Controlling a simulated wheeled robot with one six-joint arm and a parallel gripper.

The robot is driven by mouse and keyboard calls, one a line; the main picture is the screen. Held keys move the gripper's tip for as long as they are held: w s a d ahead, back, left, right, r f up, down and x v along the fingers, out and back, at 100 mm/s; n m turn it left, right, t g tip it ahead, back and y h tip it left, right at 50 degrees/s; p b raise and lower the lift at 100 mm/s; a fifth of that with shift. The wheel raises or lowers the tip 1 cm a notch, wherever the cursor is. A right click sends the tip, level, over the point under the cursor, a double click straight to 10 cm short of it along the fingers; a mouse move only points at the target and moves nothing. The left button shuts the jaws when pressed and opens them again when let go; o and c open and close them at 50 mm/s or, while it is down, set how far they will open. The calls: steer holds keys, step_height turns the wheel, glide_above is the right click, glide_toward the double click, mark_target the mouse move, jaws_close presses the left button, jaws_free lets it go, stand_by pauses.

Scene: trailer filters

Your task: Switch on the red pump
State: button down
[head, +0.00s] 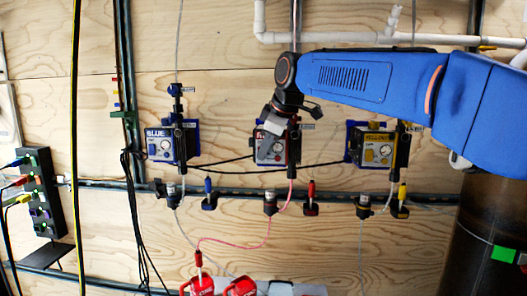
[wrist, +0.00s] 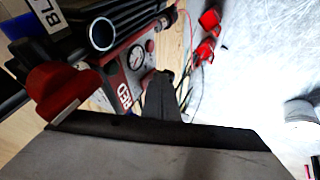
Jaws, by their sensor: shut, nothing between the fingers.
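The red pump (head: 272,148) hangs on the plywood wall between the blue pump (head: 160,145) and the yellow pump (head: 376,150). It has a round gauge, and my gripper (head: 277,124) partly covers its upper part in the head view. In the wrist view the pump's red face (wrist: 122,88) shows its "RED" lettering and gauge. My gripper (wrist: 161,80) is shut and empty there, its dark fingers close in front of the pump's side. I cannot tell whether they touch it. The pump's switch is not clearly visible.
In the wrist view a red knob (wrist: 66,92) and a grey pipe end (wrist: 101,34) are close at left. A power strip (head: 41,190) with coloured plugs is at far left. Red containers (head: 240,287) stand below. Hoses and cables cross the wall.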

steer(key=shift+w+f, duration=0.15)
steer(key=shift+w, duration=0.05)
stand_by(0.3)
steer(key=shift+r, duration=0.95)
